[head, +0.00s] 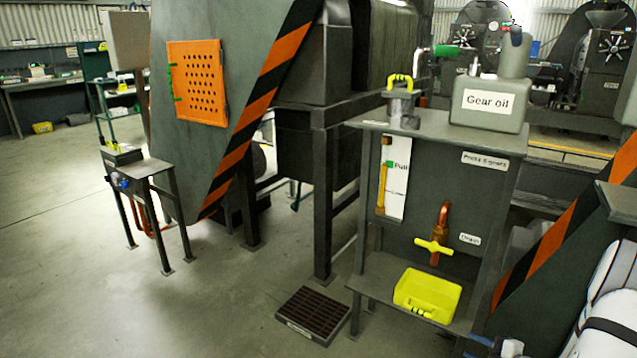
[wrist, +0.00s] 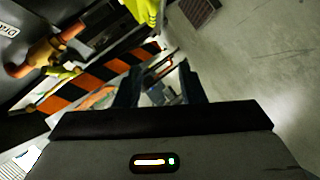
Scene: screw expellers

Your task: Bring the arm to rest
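My gripper (wrist: 160,85) shows in the wrist view with its two dark fingers apart. It is open, and nothing is held between the fingers; only distant background shows through the gap. In the head view, part of my white arm (head: 608,305) is at the lower right edge, beside the gear stand. The fingers cannot be made out clearly there. In the wrist view, the copper drain pipe (wrist: 47,50) with its yellow handle (wrist: 62,73) is to the left of the fingers, and the yellow tray (wrist: 145,10) is above them. The fingers appear clear of both.
The grey stand (head: 440,190) carries a gear oil can (head: 490,103) and a yellow-handled container (head: 401,105) on top. The yellow tray (head: 427,294) sits on its lower shelf. A floor grate (head: 312,314) lies left of it. Open floor (head: 190,310) extends left.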

